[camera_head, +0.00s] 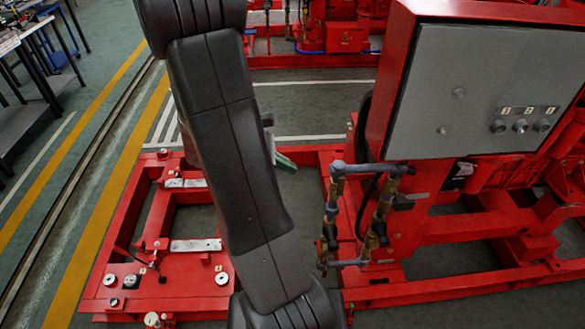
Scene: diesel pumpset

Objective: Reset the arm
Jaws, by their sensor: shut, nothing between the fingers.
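My dark grey arm (228,140) rises through the middle of the head camera view, from the bottom edge to the top edge. One of its joints is at the top left of centre and another at the bottom.
A grey control panel (485,95) with several knobs is on the red machine at right. Brass valves and pipes (333,215) stand just right of my arm. A table (35,45) is at upper left. Floor with yellow lines (115,190) is open at left.

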